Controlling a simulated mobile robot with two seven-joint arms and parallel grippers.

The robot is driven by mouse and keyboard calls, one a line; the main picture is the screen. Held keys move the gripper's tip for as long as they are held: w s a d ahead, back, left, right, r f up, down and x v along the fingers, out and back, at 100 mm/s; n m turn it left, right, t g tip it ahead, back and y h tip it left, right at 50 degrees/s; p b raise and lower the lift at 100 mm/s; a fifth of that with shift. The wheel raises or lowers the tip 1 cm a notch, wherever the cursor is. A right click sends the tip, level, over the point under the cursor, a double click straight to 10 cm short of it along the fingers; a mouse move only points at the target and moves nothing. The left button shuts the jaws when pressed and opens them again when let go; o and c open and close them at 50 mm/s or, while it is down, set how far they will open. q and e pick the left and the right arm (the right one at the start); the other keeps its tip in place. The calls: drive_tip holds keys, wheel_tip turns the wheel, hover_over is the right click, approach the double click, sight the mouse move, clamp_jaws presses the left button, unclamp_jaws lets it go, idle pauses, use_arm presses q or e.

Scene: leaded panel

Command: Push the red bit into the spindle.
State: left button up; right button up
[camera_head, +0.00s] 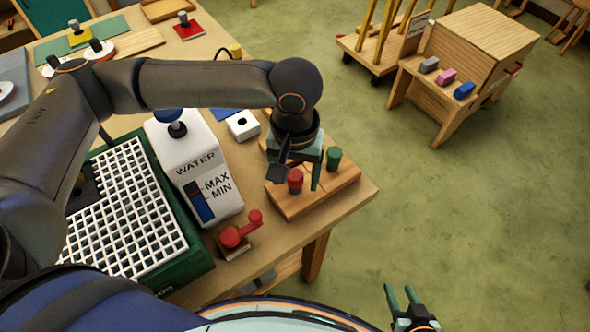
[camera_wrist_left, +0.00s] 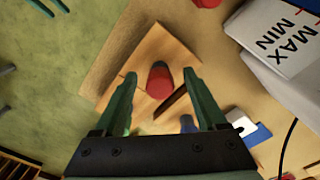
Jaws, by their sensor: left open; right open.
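The red bit (camera_head: 295,181) stands upright in a wooden block (camera_head: 325,195) at the table's right corner. My left gripper (camera_head: 296,172) is open above the block, its fingers on either side of the red bit. In the left wrist view the red bit (camera_wrist_left: 160,82) shows between the two open fingertips, and I cannot tell whether they touch it. A green bit (camera_head: 334,158) stands in the same block, to the right. My right gripper (camera_head: 405,300) is open and empty, low over the floor. I cannot make out the spindle clearly; my left arm hides part of the table.
A green machine with a white grid top (camera_head: 125,215) stands at the left. A small white box (camera_head: 243,125) is behind the block. Open floor lies right of the table.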

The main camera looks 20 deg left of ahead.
use_arm(q)
clamp_jaws()
idle(1.0)
